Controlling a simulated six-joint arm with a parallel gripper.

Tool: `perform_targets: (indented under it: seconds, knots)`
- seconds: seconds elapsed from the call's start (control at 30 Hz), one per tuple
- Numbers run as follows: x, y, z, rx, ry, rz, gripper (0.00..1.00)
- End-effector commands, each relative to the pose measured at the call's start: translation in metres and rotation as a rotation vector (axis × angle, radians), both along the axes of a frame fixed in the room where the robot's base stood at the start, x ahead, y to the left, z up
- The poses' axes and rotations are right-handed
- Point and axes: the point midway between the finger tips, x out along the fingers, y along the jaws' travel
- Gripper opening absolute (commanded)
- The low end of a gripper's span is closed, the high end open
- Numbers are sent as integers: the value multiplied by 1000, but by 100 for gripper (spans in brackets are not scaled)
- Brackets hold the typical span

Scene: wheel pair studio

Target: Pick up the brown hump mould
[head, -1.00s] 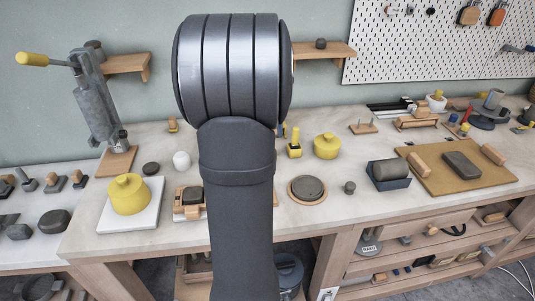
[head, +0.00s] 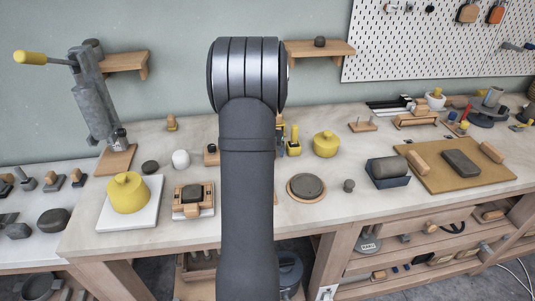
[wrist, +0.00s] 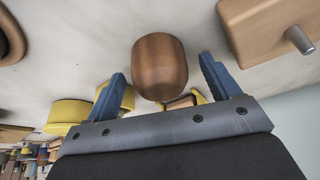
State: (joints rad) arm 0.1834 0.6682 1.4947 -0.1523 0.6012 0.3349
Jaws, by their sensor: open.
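The brown hump mould (wrist: 160,72) is a smooth, rounded wooden form. In the wrist view it stands on the pale bench top, between the two blue fingers of my gripper (wrist: 162,66). The fingers are open, with a visible gap to the mould on each side. Its lower end in that picture comes close to the gripper body; whether they touch I cannot tell. In the head view my arm covers the gripper and I cannot make out the mould.
In the wrist view a wooden block with a metal peg (wrist: 268,32) is close to the right finger. A yellow pot (wrist: 68,111) lies beyond the left finger. In the head view a yellow lidded jar (head: 326,144) and a dark round disc (head: 306,187) are right of my arm.

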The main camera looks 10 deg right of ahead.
Motion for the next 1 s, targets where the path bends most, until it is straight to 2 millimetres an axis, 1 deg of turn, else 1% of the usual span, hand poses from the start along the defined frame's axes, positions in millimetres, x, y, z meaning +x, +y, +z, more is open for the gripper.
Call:
perform_targets:
  seconds: [0.03, 0.1, 0.27, 0.37, 0.5, 0.53, 0.83, 0.97, 1.0]
  knots:
    - [2, -1, -4, 0, 0, 0, 81]
    - [3, -1, -6, 0, -2, 0, 81]
    - [3, -1, -6, 0, -2, 0, 81]
    - [3, -1, -6, 0, -2, 0, 64]
    - [3, -1, -6, 0, -2, 0, 36]
    - [3, -1, -6, 0, -2, 0, 32]
    - [3, -1, -3, 0, -2, -1, 32]
    - [3, -1, 5, 0, -3, -1, 32]
    - [3, -1, 10, 0, -4, -1, 32]
